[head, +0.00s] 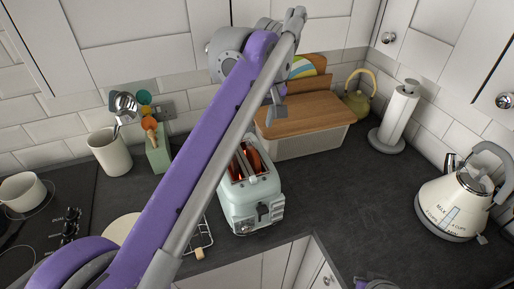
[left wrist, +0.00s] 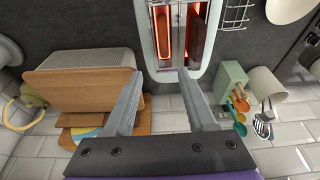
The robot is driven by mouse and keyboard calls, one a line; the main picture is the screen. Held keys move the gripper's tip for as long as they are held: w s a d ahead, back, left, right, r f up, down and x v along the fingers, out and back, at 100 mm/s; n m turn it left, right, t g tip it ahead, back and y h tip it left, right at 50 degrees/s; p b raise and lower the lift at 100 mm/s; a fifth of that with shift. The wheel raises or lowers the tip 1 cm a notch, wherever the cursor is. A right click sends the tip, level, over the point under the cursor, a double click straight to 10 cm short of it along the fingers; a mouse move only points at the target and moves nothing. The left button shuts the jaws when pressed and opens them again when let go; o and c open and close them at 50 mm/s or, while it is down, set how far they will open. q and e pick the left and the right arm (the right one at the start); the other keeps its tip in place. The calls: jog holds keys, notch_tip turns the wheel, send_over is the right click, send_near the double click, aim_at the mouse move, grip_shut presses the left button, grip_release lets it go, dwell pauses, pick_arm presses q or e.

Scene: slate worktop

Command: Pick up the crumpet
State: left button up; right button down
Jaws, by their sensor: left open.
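A pale green toaster (head: 248,208) stands on the worktop with its two slots facing up. In the left wrist view the toaster (left wrist: 146,52) shows glowing red slots, with a brown slice-like piece (left wrist: 196,35) in the right slot; I cannot tell for sure whether it is the crumpet. My left gripper (left wrist: 160,74) is open and empty, its fingertips at the near end of the toaster in that view. In the head view the left gripper (head: 275,108) is above and behind the toaster, partly hidden by my arm. My right gripper is not in view.
A bread bin with a wooden lid (head: 305,112) stands behind the toaster. A green utensil block (head: 158,155), a wire rack (head: 203,238) and a pale plate (head: 121,229) are to the left. A paper towel holder (head: 398,115) and kettle (head: 455,203) stand right. Worktop between toaster and kettle is clear.

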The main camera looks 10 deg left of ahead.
pick_arm(q)
send_over(253, 150)
jog(key=s+d, duration=0.1)
notch_tip(253, 150, down, 5)
jog(key=shift+s+d+r, duration=0.15)
jog(key=x, duration=0.5)
jog(key=shift+s+f+b, duration=0.1)
jog(key=shift+f+b, duration=0.2)
jog(key=shift+f, duration=0.05)
grip_shut()
